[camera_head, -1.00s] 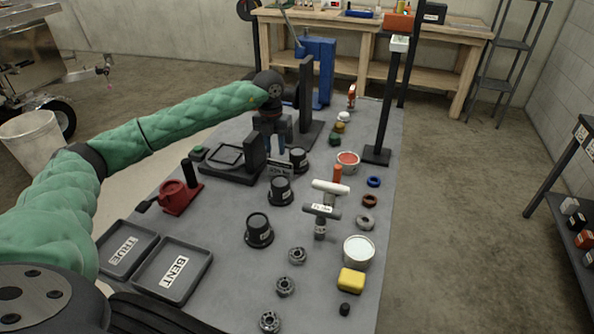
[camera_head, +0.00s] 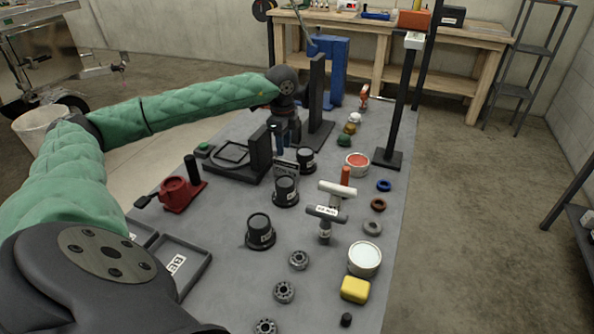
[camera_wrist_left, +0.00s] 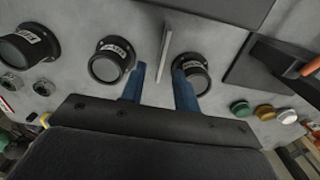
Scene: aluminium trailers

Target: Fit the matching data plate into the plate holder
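A thin grey plate with lettering (camera_head: 287,169) stands upright among black cups in the head view. In the left wrist view the plate (camera_wrist_left: 164,52) shows edge-on, between and beyond my fingertips. My left gripper (camera_head: 279,143) is just above and behind it; its blue fingers (camera_wrist_left: 160,82) are apart with nothing visible gripped. I cannot tell whether the fingers overlap the plate's sides. I cannot make out for certain which fixture is the plate holder; a black stand with a square frame (camera_head: 232,153) is left of the gripper. My right gripper is not in view.
Black labelled cups (camera_head: 285,191) stand close around the plate. A tall black upright (camera_head: 317,95) is behind the gripper. A red device (camera_head: 181,193), a tray (camera_head: 190,262), T-handled tools (camera_head: 326,214) and a white-filled tin (camera_head: 364,259) share the grey table.

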